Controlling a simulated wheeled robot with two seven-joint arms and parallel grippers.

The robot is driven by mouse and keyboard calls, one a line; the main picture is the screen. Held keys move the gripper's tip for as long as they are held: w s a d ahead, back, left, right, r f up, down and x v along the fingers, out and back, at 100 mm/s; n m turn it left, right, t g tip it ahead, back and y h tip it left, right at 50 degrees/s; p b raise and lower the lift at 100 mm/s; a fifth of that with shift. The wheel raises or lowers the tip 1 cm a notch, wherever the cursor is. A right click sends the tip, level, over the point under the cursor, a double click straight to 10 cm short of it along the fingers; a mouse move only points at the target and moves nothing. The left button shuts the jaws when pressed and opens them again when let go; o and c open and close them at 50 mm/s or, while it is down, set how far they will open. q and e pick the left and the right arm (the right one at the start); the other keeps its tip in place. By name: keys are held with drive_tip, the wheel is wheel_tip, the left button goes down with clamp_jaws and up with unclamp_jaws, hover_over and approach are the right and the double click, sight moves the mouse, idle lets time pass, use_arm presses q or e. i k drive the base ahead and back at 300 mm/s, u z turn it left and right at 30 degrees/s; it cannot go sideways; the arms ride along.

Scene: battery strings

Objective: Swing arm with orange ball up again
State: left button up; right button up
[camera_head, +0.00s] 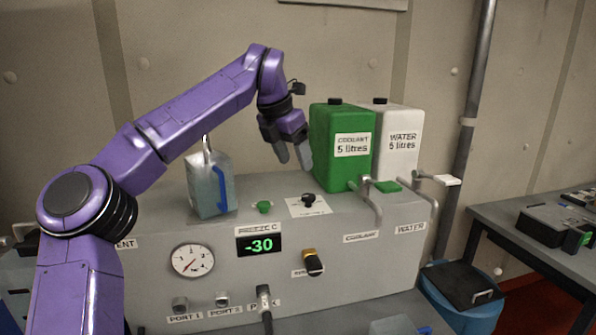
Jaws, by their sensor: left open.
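I cannot make out an arm with an orange ball in the head view. The only orange part I see is the top of a black knob (313,263) on the front of the grey machine (370,285). My left gripper (293,156) is open and empty, with its grey fingers pointing down. It is above the machine's top, just left of the green coolant container (327,150). My purple left arm crosses the left side of the picture and hides part of the machine. My right gripper is not in view.
A white water container (402,150) stands behind the green one, with bent taps (369,200) before them. A clear container with a blue handle (208,185) stands left on the machine. A blue bin (462,300) and side table (520,235) are at right.

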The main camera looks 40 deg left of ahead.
sight(207, 156)
drive_tip(key=k, duration=1.5)
